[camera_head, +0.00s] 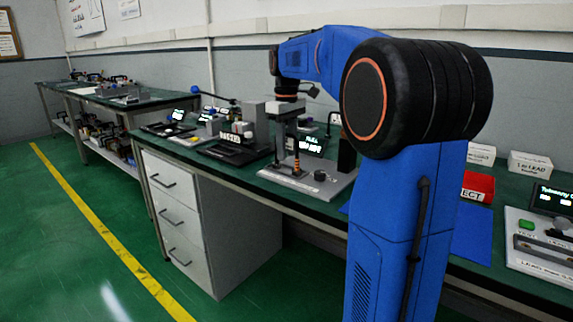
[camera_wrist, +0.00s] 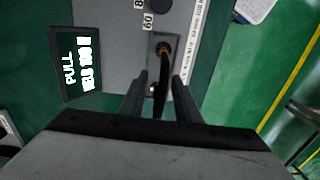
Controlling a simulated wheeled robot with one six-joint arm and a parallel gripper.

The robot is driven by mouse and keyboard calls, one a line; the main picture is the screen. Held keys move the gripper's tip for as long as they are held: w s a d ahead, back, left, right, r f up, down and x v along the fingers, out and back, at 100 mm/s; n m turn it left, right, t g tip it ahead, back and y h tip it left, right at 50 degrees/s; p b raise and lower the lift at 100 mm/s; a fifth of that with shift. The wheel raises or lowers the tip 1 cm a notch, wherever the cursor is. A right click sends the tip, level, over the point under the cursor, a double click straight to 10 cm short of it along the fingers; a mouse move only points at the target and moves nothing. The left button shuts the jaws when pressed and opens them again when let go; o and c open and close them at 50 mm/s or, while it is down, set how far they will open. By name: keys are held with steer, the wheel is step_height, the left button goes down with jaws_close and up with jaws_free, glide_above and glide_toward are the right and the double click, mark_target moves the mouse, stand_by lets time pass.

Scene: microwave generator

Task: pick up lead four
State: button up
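A dark lead (camera_wrist: 159,92) with an orange-ringed end (camera_wrist: 163,48) stands in a slot of a grey fixture in the wrist view. No number shows on it, so I cannot tell whether it is lead four. My gripper (camera_wrist: 160,82) has its two dark fingers apart, one on each side of the lead, with what looks like a gap on both sides. In the head view my gripper (camera_head: 291,118) points down over the grey fixture plate (camera_head: 318,186). An orange-banded piece (camera_head: 297,163) stands there just below it; the fingertips are hard to make out.
A lit display reading PULL (camera_wrist: 77,64) sits beside the fixture. A lever press (camera_head: 238,130) stands left of my gripper. A red bin (camera_head: 478,186), white label boxes (camera_head: 529,164) and a test panel (camera_head: 540,243) are at right. Drawers (camera_head: 190,215) stand under the bench.

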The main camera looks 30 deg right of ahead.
jaws_close()
steer(key=shift+r, duration=0.1)
